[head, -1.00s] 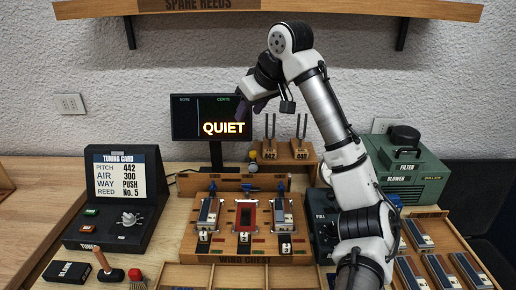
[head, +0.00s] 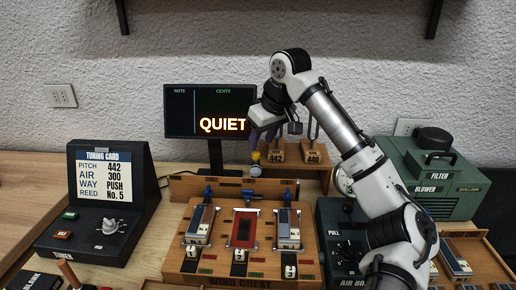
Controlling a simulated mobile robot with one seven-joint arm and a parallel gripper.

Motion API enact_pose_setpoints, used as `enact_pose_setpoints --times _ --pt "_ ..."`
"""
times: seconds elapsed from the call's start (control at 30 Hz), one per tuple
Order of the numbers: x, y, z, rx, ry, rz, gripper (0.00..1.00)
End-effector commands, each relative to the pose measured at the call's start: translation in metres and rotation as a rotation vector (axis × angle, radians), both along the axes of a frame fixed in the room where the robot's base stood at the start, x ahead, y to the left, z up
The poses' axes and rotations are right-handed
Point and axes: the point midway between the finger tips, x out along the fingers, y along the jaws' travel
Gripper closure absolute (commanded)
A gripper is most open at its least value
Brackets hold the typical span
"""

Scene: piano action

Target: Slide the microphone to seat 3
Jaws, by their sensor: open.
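The microphone (head: 255,168), a small piece with a yellow band and a pale round head, stands at the back rail of the wind chest (head: 190,266), behind the middle seat. My gripper (head: 262,139) is open, pointing down just above the microphone. Its dark fingers are near the microphone's top; I cannot tell if they touch it.
Two tuning forks on wooden blocks (head: 276,154) stand close behind my gripper. The monitor (head: 205,110) reading QUIET is at its left. The air box (head: 345,245) and green blower (head: 437,175) are at right. The tuner (head: 95,235) is at left.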

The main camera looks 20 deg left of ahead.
Motion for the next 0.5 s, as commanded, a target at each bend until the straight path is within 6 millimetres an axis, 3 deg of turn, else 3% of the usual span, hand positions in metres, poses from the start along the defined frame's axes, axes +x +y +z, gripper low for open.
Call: enact_pose_setpoints --times 0.2,0.5 --pt "0.006 0.011 -0.031 0.000 0.001 0.000 0.57" --pt "0.009 0.016 -0.043 0.001 0.000 0.000 0.57"
